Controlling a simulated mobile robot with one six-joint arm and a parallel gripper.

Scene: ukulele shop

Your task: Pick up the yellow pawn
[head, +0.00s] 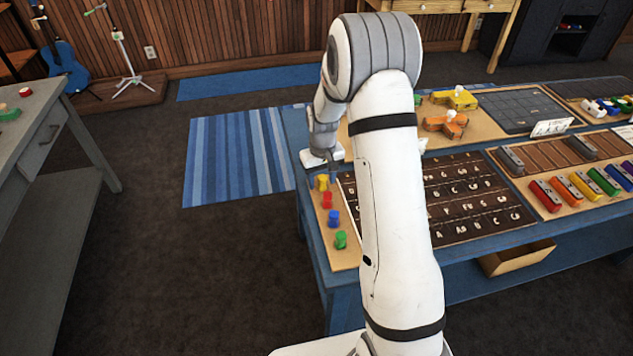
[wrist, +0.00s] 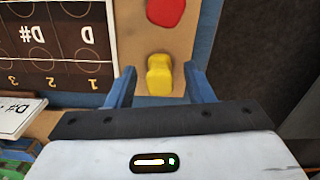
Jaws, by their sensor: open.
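The yellow pawn (head: 321,182) stands on the tan strip at the left end of the blue table, at the far end of a row of pawns. In the wrist view the yellow pawn (wrist: 159,75) lies between the tips of my gripper's two blue fingers (wrist: 160,85), with space on both sides. My gripper is open and empty. In the head view my gripper hangs above the table's left edge near the yellow pawn, its fingers mostly hidden. A red pawn (head: 327,200) stands next to the yellow one and shows in the wrist view (wrist: 166,11).
A blue pawn (head: 333,218) and a green pawn (head: 341,239) continue the row. A dark lettered board (head: 470,195) lies right of the row, partly hidden by my arm. A white card (wrist: 18,116) stands left of my gripper. Open floor lies left of the table.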

